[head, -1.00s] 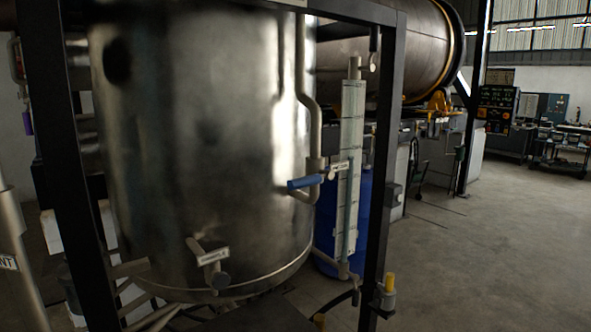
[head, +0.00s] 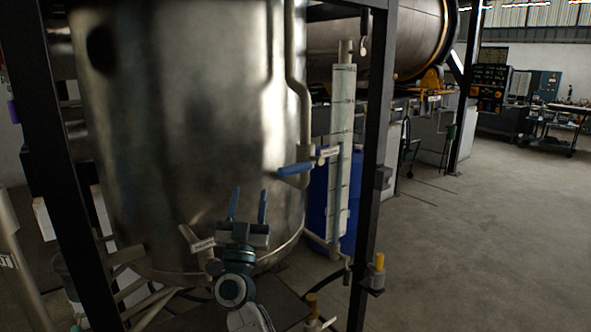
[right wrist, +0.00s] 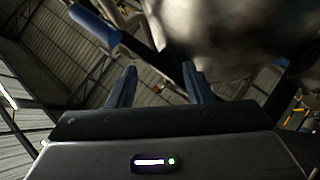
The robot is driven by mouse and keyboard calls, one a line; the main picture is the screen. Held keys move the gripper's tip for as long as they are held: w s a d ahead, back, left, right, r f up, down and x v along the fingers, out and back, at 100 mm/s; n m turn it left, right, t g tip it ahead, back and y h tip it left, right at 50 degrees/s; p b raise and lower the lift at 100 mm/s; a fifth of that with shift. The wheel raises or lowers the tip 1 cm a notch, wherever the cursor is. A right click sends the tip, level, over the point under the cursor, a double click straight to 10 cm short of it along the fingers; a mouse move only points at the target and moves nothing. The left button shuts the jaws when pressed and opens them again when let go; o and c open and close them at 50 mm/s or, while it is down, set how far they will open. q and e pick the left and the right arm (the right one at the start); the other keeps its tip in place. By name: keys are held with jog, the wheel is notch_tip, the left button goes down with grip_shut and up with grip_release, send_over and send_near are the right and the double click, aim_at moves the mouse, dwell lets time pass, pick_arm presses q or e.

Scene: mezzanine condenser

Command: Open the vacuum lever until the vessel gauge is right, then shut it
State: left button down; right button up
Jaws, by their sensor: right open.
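A blue lever handle (head: 295,169) sticks out from the pipe at the right side of the steel vessel (head: 190,120). It also shows at the upper left of the right wrist view (right wrist: 95,27). A tall pale gauge column (head: 342,150) with a scale stands right of the lever; its reading is too small to tell. My right gripper (head: 248,205) is open and empty in front of the lower vessel, below and left of the lever and apart from it. Its two fingers also show in the right wrist view (right wrist: 157,85). My left gripper is not in view.
A black frame post (head: 373,160) stands right of the gauge, with a yellow-topped fitting (head: 379,262) low on it. A labelled stub pipe (head: 190,238) on the vessel is close left of my right gripper. A blue drum (head: 318,200) stands behind. Open floor lies to the right.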

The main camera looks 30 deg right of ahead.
aim_at(296, 169)
jog(key=d+r+m+g, duration=0.1)
jog(key=m+g, duration=0.2)
jog(key=g, duration=0.3)
jog(key=w+d+r+m+g, duration=0.1)
jog(key=m+g, duration=0.3)
jog(key=g, duration=0.2)
jog(key=w+d+r+m+g, duration=0.1)
jog(key=r+m+g, duration=0.1)
jog(key=g, duration=0.4)
jog(key=shift+d+m+g, duration=0.3)
jog(key=shift+d+m, duration=0.05)
jog(key=shift+m, duration=0.35)
jog(key=d+p, duration=0.1)
jog(key=d, duration=0.2)
jog(key=d+p, duration=0.1)
jog(key=d, duration=0.2)
jog(key=d+p, duration=0.2)
jog(key=d, duration=0.1)
jog(key=shift+w+d, duration=0.25)
jog(key=shift+w, duration=0.05)
jog(key=shift+d+f, duration=0.15)
jog(key=shift+d, duration=0.45)
jog(key=shift+w, duration=0.1)
grip_shut()
